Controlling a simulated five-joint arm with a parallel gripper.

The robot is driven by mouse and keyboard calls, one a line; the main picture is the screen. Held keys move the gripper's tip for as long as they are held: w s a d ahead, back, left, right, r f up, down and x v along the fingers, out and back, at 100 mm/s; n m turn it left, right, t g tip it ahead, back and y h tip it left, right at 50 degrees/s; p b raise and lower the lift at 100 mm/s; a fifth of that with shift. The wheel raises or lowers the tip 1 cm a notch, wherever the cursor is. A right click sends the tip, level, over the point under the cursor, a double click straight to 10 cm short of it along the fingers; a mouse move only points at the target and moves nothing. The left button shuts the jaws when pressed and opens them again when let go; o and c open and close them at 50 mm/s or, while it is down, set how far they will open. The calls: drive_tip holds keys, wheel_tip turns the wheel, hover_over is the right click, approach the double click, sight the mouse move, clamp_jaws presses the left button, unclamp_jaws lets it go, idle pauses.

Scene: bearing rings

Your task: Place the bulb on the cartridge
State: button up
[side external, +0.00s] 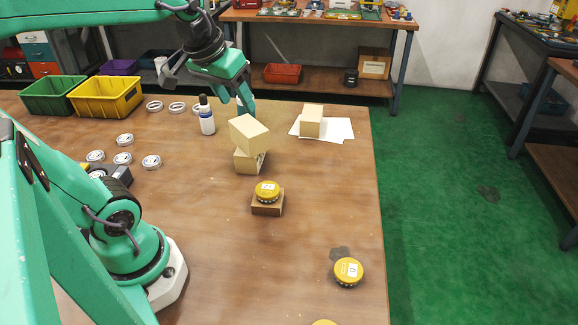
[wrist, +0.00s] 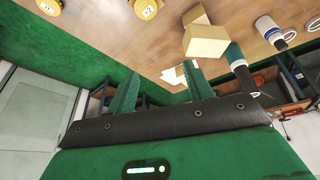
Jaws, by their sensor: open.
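I can make out no bulb and no cartridge by those names in either view. In the side view, a yellow round tin (side external: 267,190) with a white label sits on a small brown block (side external: 268,209). Another yellow tin (side external: 348,271) lies to the front right, and a third is cut off at the bottom edge. My gripper (side external: 243,103) is at the far side of the table, behind two stacked cream boxes. In the wrist view, my gripper (wrist: 162,86) is open with nothing between its fingers. Two yellow tins (wrist: 148,8) show at the top there.
The tilted upper cream box (side external: 249,135) rests on a lower one (side external: 247,163). A bottle (side external: 207,117) stands left of them. Several metal rings (side external: 123,158) lie at left; green (side external: 50,96) and yellow bins (side external: 106,97) stand behind. Another box (side external: 311,120) sits on white paper.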

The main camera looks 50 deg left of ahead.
drive_tip(key=s+d+f+m+t, duration=0.1)
drive_tip(key=s+d+f+m, duration=0.2)
drive_tip(key=s+d, duration=0.1)
drive_tip(key=shift+s+d+f+m+h, duration=0.3)
drive_tip(key=shift+s+d+h, duration=0.1)
drive_tip(key=shift+s, duration=0.35)
idle(0.7)
